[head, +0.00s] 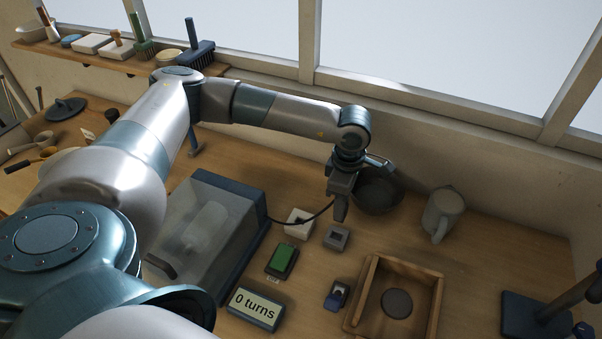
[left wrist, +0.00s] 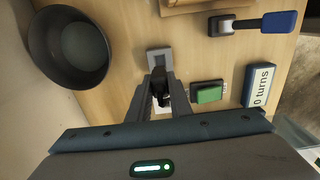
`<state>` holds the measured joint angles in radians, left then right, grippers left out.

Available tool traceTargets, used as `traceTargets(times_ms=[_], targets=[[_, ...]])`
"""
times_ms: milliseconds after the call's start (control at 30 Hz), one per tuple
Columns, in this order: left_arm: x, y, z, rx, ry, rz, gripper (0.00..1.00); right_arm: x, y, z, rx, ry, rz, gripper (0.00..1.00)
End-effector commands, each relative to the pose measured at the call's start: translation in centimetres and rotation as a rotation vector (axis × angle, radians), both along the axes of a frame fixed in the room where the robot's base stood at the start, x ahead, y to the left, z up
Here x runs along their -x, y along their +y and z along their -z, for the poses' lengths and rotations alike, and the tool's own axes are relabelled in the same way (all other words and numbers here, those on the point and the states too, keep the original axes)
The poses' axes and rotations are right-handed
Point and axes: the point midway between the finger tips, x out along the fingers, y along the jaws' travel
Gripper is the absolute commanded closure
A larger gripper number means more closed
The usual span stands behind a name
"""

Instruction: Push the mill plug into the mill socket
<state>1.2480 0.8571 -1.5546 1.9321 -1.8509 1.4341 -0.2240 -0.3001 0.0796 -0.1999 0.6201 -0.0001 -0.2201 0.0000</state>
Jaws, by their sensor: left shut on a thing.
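My left gripper (head: 340,212) is shut on the black mill plug (left wrist: 160,96), which shows between the fingers in the left wrist view. In the head view the fingers mostly hide the plug; its dark cable (head: 310,216) runs left to the mill (head: 205,230), a blue-framed box with a clear cover. A white block (head: 298,226) with a dark spot lies under the cable. A grey block (head: 337,238) with a paler middle lies just below the fingertips in the head view. I cannot tell for sure which block is the mill socket. The plug appears above the table.
A green button (head: 282,262), a "0 turns" display (head: 255,309) and a blue-handled switch (head: 337,295) stand nearby. A dark pan (head: 378,192) is behind the gripper, with a grey jug (head: 442,212) to its right. A wooden tray (head: 434,300) stands at front right.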

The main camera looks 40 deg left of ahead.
Motion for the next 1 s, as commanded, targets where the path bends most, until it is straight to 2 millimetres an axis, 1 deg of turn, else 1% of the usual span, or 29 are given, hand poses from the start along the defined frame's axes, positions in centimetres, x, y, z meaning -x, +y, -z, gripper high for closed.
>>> traceTargets(times_ms=[733,900,1000], targets=[[0.0,-0.01,-0.01,0.0,0.0,0.0,1.0,0.0,0.01,0.01,0.0,0.0,0.0,1.0],[-0.01,-0.04,-0.43,0.001,-0.001,0.001,1.0,0.0,0.01,0.65,0.0,0.0,0.0,1.0],[0.23,0.87,-0.46,0.0,0.001,-0.003,1.0,0.0,0.02,0.77,0.0,0.0,0.0,1.0]])
